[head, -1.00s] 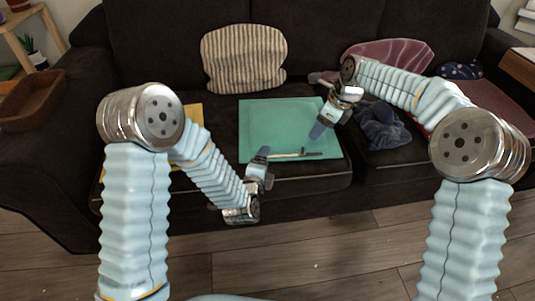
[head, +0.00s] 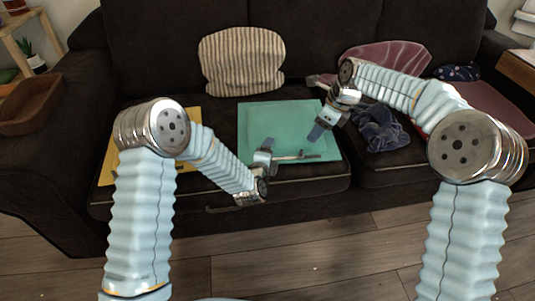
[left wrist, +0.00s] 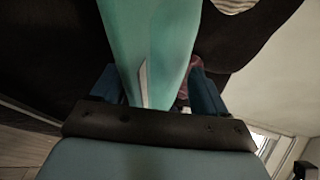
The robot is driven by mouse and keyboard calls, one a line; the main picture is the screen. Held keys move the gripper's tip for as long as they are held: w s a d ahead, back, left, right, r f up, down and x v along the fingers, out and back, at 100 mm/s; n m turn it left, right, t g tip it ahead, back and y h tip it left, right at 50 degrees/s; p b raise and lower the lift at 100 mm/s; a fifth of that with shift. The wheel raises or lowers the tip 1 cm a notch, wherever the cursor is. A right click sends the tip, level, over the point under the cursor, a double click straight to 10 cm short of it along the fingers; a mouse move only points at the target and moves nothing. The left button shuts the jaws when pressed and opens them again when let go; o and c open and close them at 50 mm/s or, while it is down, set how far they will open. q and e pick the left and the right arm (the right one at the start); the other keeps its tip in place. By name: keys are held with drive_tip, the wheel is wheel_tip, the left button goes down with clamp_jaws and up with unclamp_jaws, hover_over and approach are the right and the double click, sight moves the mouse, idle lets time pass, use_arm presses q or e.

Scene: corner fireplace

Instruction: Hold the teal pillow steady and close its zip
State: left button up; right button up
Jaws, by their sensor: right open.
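The teal pillow (head: 275,117) lies flat on the sofa seat. Its zip (head: 298,157) runs along the front edge as a thin pale strip with darker bits. My left gripper (head: 262,157) is at the pillow's front edge, by the zip's left end. In the left wrist view the teal pillow (left wrist: 155,45) reaches between the two blue fingers of my left gripper (left wrist: 158,88), which stand apart, with a gap at the right finger. A pale strip shows on the teal there. My right gripper (head: 318,131) is open above the pillow's right part, pointing down towards the zip.
A striped cushion (head: 242,62) leans on the sofa back. A dark blue crumpled cloth (head: 382,128) lies right of the pillow, close to my right gripper. A yellow flat item (head: 112,160) lies to the left. A brown tray (head: 35,104) sits on the left armrest.

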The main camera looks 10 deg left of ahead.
sight(301, 153)
use_arm(q)
drive_tip(key=c, duration=0.4)
use_arm(e)
drive_tip(key=c, duration=0.3)
drive_tip(key=shift+w+a+n, duration=0.2)
drive_tip(key=shift+a+n, duration=0.15)
drive_tip(key=shift+n, duration=0.05)
drive_tip(key=shift+c, duration=0.6)
use_arm(q)
drive_tip(key=shift+f, duration=0.1)
use_arm(e)
drive_tip(key=w+a+r+n+g+h, duration=0.1)
drive_tip(key=a+n+h, duration=0.3)
drive_tip(key=n, duration=0.1)
use_arm(q)
drive_tip(key=shift+s, duration=0.1)
use_arm(e)
drive_tip(key=shift+n, duration=0.4)
wheel_tip(301, 153, down, 11)
drive_tip(key=shift+d+f, duration=0.1)
drive_tip(key=shift+f, duration=0.1)
